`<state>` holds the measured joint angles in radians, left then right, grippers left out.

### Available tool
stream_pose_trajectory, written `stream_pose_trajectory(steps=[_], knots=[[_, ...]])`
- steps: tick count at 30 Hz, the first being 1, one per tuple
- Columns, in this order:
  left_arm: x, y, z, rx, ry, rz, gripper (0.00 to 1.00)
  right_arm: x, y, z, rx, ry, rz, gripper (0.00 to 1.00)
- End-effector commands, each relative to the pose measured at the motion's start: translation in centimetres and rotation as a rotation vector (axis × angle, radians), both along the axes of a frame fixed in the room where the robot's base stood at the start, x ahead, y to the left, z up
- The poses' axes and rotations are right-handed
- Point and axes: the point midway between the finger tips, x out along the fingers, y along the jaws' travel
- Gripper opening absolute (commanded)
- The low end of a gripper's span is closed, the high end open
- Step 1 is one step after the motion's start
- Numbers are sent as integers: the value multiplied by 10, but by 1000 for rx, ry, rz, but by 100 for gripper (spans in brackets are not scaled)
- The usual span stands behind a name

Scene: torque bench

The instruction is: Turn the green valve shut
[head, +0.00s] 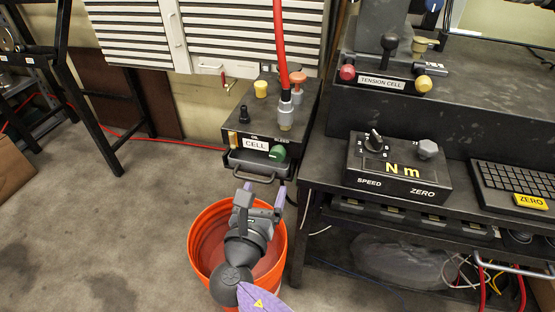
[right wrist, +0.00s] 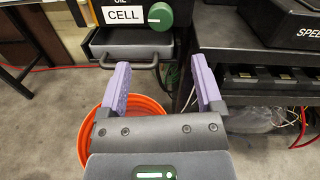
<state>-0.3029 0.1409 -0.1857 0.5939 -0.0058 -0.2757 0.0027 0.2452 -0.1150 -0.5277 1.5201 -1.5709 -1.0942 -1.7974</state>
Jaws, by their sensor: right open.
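The green valve (head: 277,153) is a round knob on the front of the dark box labelled CELL (head: 256,143), just right of the label. It also shows in the right wrist view as the green knob (right wrist: 160,16) at the top, beyond the fingertips. My right gripper (head: 260,194) is open and empty, with its purple fingers pointing toward the box. It is below and in front of the valve, apart from it. In the right wrist view the fingers (right wrist: 157,75) are spread wide with nothing between them. My left gripper is not in view.
A drawer with a handle (head: 254,176) juts out under the valve. An orange bucket (head: 198,228) stands on the floor beneath my right gripper. The black bench (head: 318,178) with the Nm box (head: 398,172) is to the right. A red hose (head: 280,45) rises from the CELL box.

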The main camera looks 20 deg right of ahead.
Motion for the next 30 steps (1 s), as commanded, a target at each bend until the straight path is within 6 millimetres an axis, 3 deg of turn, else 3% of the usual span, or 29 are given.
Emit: stream_pose_trajectory(steps=[12, 23, 30], knots=[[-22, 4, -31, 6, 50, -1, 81, 72, -45, -2, -2, -1, -2, 84], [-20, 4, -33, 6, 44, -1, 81, 82, -52, 2, -1, -1, -1, 84], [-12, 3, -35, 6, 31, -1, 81, 82, -52, 2, -1, -1, -1, 35]])
